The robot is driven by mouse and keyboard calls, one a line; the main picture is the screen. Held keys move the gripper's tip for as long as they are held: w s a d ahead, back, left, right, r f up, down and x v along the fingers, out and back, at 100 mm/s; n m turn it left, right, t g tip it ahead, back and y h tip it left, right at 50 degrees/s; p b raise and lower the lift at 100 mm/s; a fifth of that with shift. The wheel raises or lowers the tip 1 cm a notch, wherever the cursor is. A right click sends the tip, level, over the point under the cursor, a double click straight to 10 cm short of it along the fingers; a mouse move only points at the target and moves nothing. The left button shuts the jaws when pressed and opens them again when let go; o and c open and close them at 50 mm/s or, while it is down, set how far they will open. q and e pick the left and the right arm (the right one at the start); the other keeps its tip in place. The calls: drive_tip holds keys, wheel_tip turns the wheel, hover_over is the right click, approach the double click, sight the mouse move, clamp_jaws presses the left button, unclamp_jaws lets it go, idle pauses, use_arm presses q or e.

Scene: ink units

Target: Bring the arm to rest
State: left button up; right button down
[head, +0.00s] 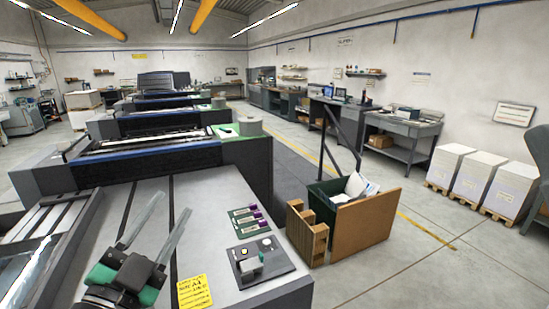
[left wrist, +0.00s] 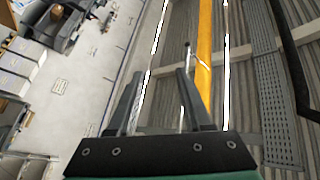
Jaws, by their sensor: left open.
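My left gripper (head: 173,203) stands over the grey top of the near press (head: 205,195), at the lower left of the head view. Its two long grey fingers are spread apart and point up and away. Nothing is between them. In the left wrist view its fingers (left wrist: 159,72) also stand apart and empty, with the ceiling and a wall behind them. My right gripper does not show in either view.
Several purple-marked items (head: 249,222), a dark panel with a small block (head: 250,265) and a yellow note (head: 194,292) lie right of the gripper. Paper stacks (head: 478,180) stand far right.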

use_arm(q)
drive_tip(key=s+r+n+t+y, duration=0.1)
drive_tip(key=s+r+n+t, duration=0.65)
drive_tip(key=s+r, duration=0.9)
wheel_tip(320, 180, up, 28)
drive_tip(key=n+g+p, duration=0.1)
drive_tip(key=n+p, duration=0.1)
drive_tip(key=p, duration=2.6)
drive_tip(key=shift+w+a+p, duration=0.15)
drive_tip(key=shift+a+p, duration=0.1)
drive_tip(key=shift+p, duration=0.05)
